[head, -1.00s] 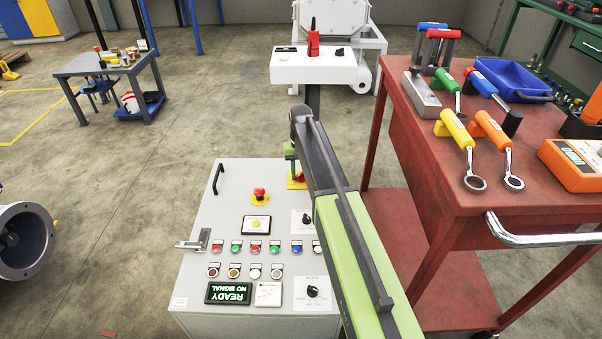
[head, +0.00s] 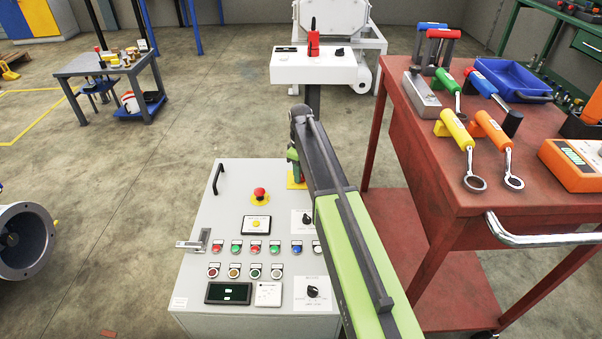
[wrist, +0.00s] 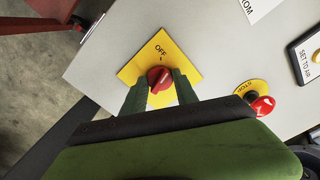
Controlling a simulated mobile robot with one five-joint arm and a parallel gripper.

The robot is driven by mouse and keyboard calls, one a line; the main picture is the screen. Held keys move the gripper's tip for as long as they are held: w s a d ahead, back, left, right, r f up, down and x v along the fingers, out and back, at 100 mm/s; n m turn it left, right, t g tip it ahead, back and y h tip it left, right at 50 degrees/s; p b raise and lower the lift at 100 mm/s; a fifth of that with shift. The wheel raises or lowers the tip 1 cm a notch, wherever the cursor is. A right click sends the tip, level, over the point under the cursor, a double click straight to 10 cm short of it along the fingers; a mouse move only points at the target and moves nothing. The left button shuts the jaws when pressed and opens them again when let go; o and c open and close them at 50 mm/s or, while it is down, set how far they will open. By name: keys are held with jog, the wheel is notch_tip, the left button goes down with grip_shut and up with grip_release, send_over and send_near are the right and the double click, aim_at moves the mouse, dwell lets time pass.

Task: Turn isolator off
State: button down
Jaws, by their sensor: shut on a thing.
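The isolator is a red rotary knob (wrist: 159,79) on a yellow plate (wrist: 188,56) marked OFF, at a corner of the grey control cabinet. In the wrist view my gripper (wrist: 160,86) has one finger on each side of the knob and is shut on it. The knob's white pointer mark faces roughly toward the OFF label.
A red emergency stop (head: 260,194) on a yellow disc sits close to the isolator; it also shows in the wrist view (wrist: 262,106). Several buttons and selector switches cover the cabinet top (head: 207,262). A red trolley (head: 430,150) with tools stands close on the right.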

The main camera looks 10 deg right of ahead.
jog(key=n, duration=0.5)
jog(key=shift+n, duration=0.4)
dwell(0.4)
jog(key=c, duration=0.9)
grip_release()
jog(key=shift+c, duration=0.2)
notch_tip(320, 180, up, 17)
jog(key=p, duration=1.7)
jog(key=shift+r, duration=0.2)
